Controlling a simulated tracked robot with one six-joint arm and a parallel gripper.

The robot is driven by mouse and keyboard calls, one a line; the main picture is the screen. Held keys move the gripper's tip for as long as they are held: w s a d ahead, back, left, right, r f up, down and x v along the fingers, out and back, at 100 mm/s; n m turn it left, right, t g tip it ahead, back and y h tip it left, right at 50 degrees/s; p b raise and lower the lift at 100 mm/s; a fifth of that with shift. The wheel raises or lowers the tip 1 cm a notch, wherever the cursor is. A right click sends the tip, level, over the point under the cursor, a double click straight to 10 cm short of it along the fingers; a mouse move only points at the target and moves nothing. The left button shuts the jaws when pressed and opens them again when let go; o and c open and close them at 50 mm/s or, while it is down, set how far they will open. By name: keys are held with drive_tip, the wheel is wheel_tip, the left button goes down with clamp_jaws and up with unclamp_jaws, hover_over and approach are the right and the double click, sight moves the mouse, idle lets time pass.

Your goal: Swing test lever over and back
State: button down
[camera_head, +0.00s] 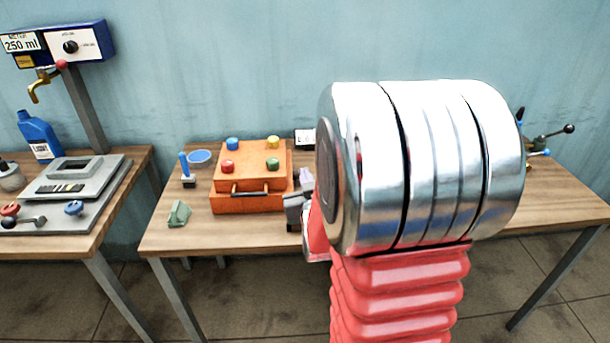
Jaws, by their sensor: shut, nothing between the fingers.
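Two levers show, and I cannot tell which is the test lever. One is a black-knobbed lever (568,129) sticking out to the right from a fitting at the back of the right-hand table, partly hidden by my arm. The other is a short dark lever (38,221) on a grey plate (95,205) on the left table. My gripper (292,208) shows only in part, beside the right side of an orange box (245,203). It is shut and empty, far from both levers; whether it touches the box is unclear.
The orange box has a handle and coloured knobs. Beside it are a blue-handled tool (185,168), a blue round dish (200,158) and a green block (180,213). A blue bottle (38,137) and a tap dispenser (70,45) stand left. A gap separates the tables.

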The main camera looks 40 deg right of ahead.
drive_tip(key=s+a+r+n+g+y, duration=0.1)
drive_tip(key=s+a+g+y, duration=0.15)
drive_tip(key=a, duration=0.65)
drive_tip(key=s+a+r+n+g+y, duration=0.1)
drive_tip(key=a+r+y, duration=0.15)
drive_tip(key=a, duration=0.65)
drive_tip(key=s+a+n+g+y, duration=0.1)
drive_tip(key=s+a+g, duration=0.1)
drive_tip(key=s+a, duration=0.3)
drive_tip(key=s+a+n+g+y, duration=0.1)
drive_tip(key=s+a+g+y, duration=0.1)
drive_tip(key=s+a, duration=0.4)
drive_tip(key=s+g, duration=0.1)
drive_tip(key=s, duration=0.4)
drive_tip(key=shift+s+r, duration=0.2)
drive_tip(key=shift+r, duration=0.15)
drive_tip(key=c, duration=2.5)
unclamp_jaws()
